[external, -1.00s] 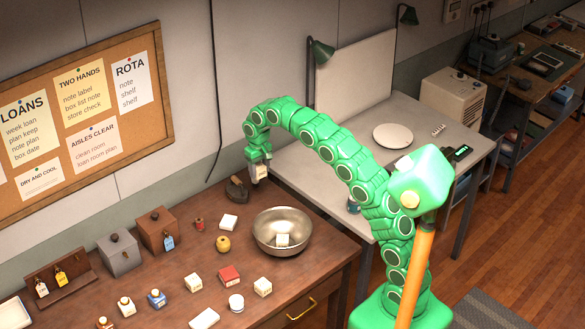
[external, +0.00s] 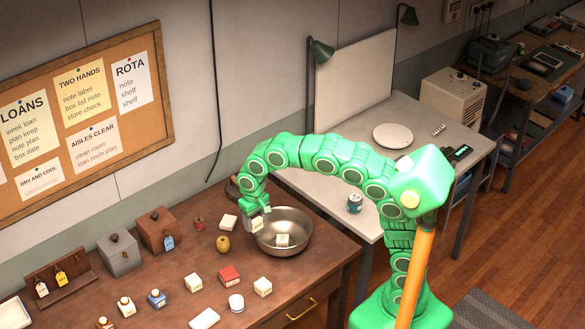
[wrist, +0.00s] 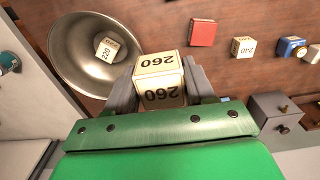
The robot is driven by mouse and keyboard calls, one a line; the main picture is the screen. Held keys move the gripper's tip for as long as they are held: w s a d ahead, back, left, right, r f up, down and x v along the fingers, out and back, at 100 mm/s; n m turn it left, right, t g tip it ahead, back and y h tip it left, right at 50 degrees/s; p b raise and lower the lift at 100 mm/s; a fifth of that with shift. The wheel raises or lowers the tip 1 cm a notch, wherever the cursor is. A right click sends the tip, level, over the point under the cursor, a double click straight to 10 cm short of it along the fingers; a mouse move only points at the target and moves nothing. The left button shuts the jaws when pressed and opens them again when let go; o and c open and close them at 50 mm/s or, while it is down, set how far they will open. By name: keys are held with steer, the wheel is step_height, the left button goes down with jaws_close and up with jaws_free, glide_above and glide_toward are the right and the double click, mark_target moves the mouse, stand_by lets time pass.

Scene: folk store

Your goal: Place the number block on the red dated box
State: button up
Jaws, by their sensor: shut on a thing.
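My gripper (external: 257,217) is shut on a cream number block (wrist: 159,78) marked 260. The block also shows as a small pale cube in the external view (external: 257,226), held at the left rim of the metal bowl in the picture. The fingers press on two opposite sides of it. The red dated box (external: 229,275) lies on the brown table, in front of the bowl and to its left. It also shows at the top of the wrist view (wrist: 202,32), apart from the held block. Its date is too small to read.
The metal bowl (external: 300,248) holds another number block (wrist: 107,48) marked 220. Pale blocks (external: 263,286) (external: 194,282) and a round white tin (external: 236,303) stand around the red box. A yellow round thing (external: 223,243) sits left of the bowl. Several small bottles stand further left.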

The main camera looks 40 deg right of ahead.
steer(key=s+a, duration=0.3)
steer(key=s, duration=0.5)
glide_above(230, 274)
steer(key=s, duration=0.1)
steer(key=f, duration=1.4)
steer(key=shift+s+d, duration=0.1)
steer(key=shift+d, duration=0.3)
steer(key=shift+w+a+f, duration=0.4)
steer(key=shift+w+f, duration=0.2)
steer(key=shift+f, duration=1.8)
steer(key=o, duration=1)
steer(key=shift+f, duration=0.1)
